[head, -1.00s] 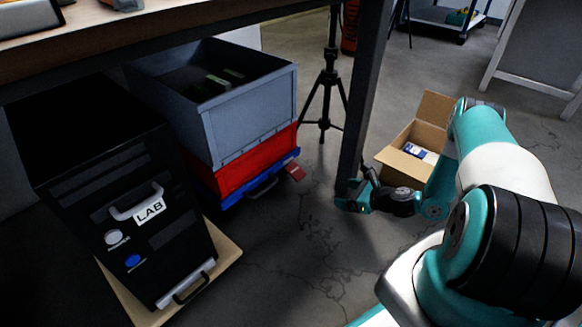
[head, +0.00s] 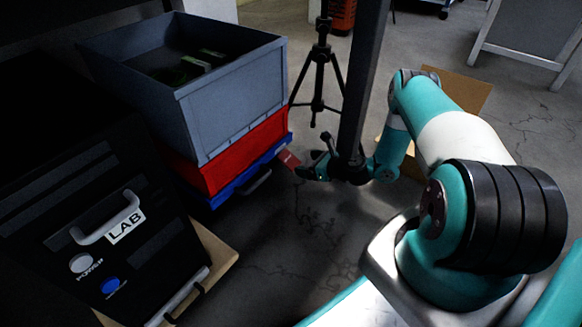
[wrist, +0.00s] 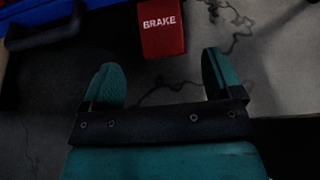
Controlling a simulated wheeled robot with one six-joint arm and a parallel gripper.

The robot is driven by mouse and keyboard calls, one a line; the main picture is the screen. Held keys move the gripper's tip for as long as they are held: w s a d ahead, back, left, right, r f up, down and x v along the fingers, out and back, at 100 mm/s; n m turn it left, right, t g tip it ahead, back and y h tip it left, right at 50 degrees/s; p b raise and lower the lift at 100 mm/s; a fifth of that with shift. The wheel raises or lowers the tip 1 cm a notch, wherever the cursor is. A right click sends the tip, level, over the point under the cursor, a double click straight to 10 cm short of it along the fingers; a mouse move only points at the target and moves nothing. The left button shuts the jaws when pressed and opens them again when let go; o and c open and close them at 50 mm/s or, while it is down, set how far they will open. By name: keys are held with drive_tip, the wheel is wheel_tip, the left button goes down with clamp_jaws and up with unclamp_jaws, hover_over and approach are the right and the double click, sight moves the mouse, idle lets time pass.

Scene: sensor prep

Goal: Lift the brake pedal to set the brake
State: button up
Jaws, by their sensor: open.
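The brake pedal is a small red block (wrist: 162,28) marked BRAKE, at the top middle of the wrist view. In the head view the red brake pedal (head: 289,158) sticks out at the right end of the blue base under the stacked bins. My gripper (wrist: 163,82) is open and empty, its two teal fingers apart, with the pedal ahead of and between their line. In the head view my gripper (head: 305,170) is close to the pedal, low near the floor. I cannot tell whether a fingertip touches it.
A grey bin (head: 235,105) sits on a red bin (head: 245,148) above the blue base with a dark handle. A black LAB case (head: 75,215) stands on a wooden board at left. A dark table leg (head: 362,85) and a tripod (head: 320,75) stand close to my arm.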

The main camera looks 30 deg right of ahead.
sight(291, 161)
drive_tip(key=b+x, duration=0.3)
drive_tip(key=x, duration=0.3)
drive_tip(key=shift+w+f, duration=0.25)
drive_tip(key=shift+f, duration=0.1)
drive_tip(key=shift+w+a+b, duration=0.3)
drive_tip(key=shift+w+b, duration=0.15)
drive_tip(key=shift+w, duration=0.2)
drive_tip(key=shift+c, duration=0.4)
